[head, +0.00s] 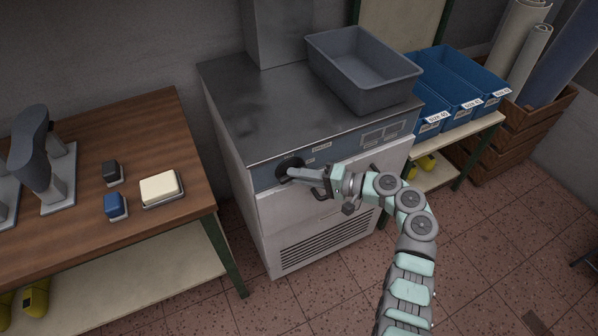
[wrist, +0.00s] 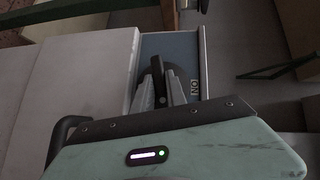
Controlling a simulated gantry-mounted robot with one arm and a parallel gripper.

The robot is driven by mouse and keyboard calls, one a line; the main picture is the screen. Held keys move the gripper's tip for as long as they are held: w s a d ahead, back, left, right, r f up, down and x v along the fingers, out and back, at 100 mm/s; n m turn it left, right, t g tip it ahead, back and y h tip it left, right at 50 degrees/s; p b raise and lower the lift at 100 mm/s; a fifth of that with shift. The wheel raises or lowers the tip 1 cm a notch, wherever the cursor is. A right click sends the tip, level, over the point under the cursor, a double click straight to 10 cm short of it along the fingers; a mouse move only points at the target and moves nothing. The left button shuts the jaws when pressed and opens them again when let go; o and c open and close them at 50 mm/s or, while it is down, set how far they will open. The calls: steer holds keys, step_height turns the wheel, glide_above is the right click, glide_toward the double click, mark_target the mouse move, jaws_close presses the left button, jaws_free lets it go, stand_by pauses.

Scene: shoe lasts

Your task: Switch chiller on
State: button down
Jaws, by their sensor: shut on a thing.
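The chiller (head: 300,215) is a pale grey metal cabinet with a blue control strip (head: 345,142) along its upper front. A round black knob (head: 289,167) sits at the left end of that strip. My gripper (head: 297,173) reaches in from the right and is shut on the knob. In the wrist view my gripper's fingers (wrist: 163,95) close on the knob's dark bar, with the round black knob base (wrist: 146,84) behind. The knob's exact setting is partly hidden by the fingers.
A grey bin (head: 362,70) stands on the chiller's top. Blue size-labelled bins (head: 460,85) are on a rack to the right. A wooden bench (head: 110,130) with a shoe last and small blocks stands left. Tiled floor (head: 500,230) is open in front.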

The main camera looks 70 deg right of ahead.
steer(key=shift+w+a+r+n+g+h+p, duration=0.2)
steer(key=shift+n+g+h+p, duration=1.2)
steer(key=shift+p, duration=0.75)
steer(key=shift+w+a+r+n+g+h+p, duration=0.1)
steer(key=shift+r+n+g+h+p, duration=0.1)
steer(key=shift+n+g+h+p, duration=1.25)
steer(key=shift+w+a+r+n+g+h+p, duration=0.15)
steer(key=shift+n+g+h+p, duration=0.55)
steer(key=shift+g+p, duration=1.6)
steer(key=shift+t+p, duration=0.45)
steer(key=shift+p, duration=0.1)
steer(key=shift+s, duration=0.1)
steer(key=c, duration=1.3)
jaws_free()
steer(key=shift+c, duration=0.2)
steer(key=p+v, duration=0.1)
steer(key=v, duration=0.9)
steer(key=shift+s+a+r+p, duration=0.2)
steer(key=shift+a+p, duration=0.05)
steer(key=shift+p, duration=0.1)
